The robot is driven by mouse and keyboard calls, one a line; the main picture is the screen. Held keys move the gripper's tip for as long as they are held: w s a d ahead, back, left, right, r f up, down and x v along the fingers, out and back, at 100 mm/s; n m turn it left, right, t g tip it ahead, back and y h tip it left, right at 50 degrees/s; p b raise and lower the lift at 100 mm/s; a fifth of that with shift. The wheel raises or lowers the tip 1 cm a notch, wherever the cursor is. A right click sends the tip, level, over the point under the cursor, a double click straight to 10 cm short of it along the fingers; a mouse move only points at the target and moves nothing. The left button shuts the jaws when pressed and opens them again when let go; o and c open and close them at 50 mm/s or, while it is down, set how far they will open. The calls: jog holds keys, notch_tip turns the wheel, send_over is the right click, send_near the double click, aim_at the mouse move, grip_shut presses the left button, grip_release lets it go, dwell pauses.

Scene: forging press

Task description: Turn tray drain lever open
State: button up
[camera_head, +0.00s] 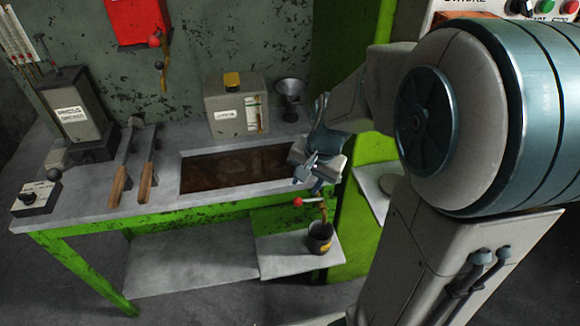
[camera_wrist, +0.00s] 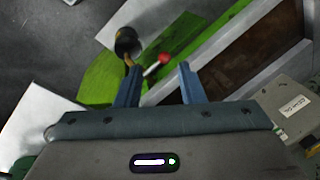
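The tray drain lever (camera_head: 310,200) is a short grey rod with a red ball knob, at the front of the green bench below the sunken tray (camera_head: 185,172) of dark brown liquid. The lever also shows in the wrist view (camera_wrist: 157,64). My gripper (camera_head: 306,180) is just above the lever, pointing down. In the wrist view my gripper (camera_wrist: 159,72) has its fingers spread apart, with the lever seen in the gap between them. Contact is not visible. A brown strip or stream (camera_head: 324,212) runs beside the lever into a black cup (camera_head: 319,238).
The cup stands on a grey lower shelf (camera_head: 290,262). Two wooden-handled tools (camera_head: 147,170), a control box (camera_head: 36,197), a can with a yellow cap (camera_head: 225,112) and a grey funnel (camera_head: 291,92) are on the bench. Another red-knobbed part (camera_head: 155,42) is on the wall.

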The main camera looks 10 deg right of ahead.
aim_at(298, 200)
jog(key=w+d+f+m+p, duration=0.2)
jog(key=w+f+m, duration=0.15)
jog(key=w, duration=0.25)
jog(key=shift+m+h, duration=0.25)
jog(key=shift+h, duration=0.05)
jog(key=b+x, duration=0.1)
jog(key=x, duration=1.2)
jog(key=shift+a+f+b, duration=0.15)
jog(key=shift+f+b, duration=0.15)
jog(key=shift+f, duration=0.05)
grip_shut()
